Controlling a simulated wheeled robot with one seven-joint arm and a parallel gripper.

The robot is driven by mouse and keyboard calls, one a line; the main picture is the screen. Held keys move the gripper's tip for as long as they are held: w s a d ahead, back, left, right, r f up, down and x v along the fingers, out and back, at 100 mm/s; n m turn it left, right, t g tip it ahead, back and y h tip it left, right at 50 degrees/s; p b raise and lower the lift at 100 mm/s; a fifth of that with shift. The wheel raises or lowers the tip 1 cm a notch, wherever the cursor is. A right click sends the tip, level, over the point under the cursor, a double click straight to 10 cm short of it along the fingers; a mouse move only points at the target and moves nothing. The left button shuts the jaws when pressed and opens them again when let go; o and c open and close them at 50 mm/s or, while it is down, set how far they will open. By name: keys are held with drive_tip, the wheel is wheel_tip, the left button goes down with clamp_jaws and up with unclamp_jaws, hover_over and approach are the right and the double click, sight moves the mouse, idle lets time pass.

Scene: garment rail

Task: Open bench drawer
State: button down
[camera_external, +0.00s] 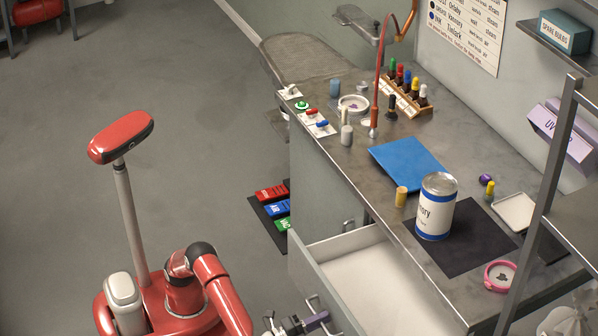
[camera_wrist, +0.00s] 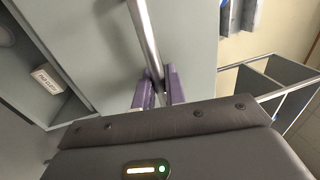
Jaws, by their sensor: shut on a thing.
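The bench drawer (camera_external: 350,272) is pulled out from the bench, and its pale, empty-looking interior shows in the external view. Its grey front (camera_external: 312,284) faces my arm at the bottom of the picture. My gripper (camera_external: 319,319) is low at the bottom edge, close to the drawer front. In the wrist view, the purple fingers of my gripper (camera_wrist: 158,88) are shut on a metal bar handle (camera_wrist: 146,40) across a grey panel (camera_wrist: 190,45). The exact contact at the fingertips is partly hidden by the bar and the fingers.
The bench top (camera_external: 335,165) holds a large labelled can (camera_external: 436,208), a blue sheet (camera_external: 407,164) and a bottle rack (camera_external: 404,97). A shelf post (camera_external: 545,195) stands at right. Coloured labelled blocks (camera_external: 280,208) lie on a floor mat. Open floor lies to the left.

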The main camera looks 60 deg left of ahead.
drive_tip(key=shift+s+f, duration=0.1)
drive_tip(key=shift+s, duration=0.1)
drive_tip(key=c, duration=1.8)
unclamp_jaws()
drive_tip(key=shift+c, duration=0.2)
drive_tip(key=shift+s, duration=0.1)
drive_tip(key=s+f, duration=0.1)
drive_tip(key=s, duration=0.6)
drive_tip(key=shift+s+f, duration=0.2)
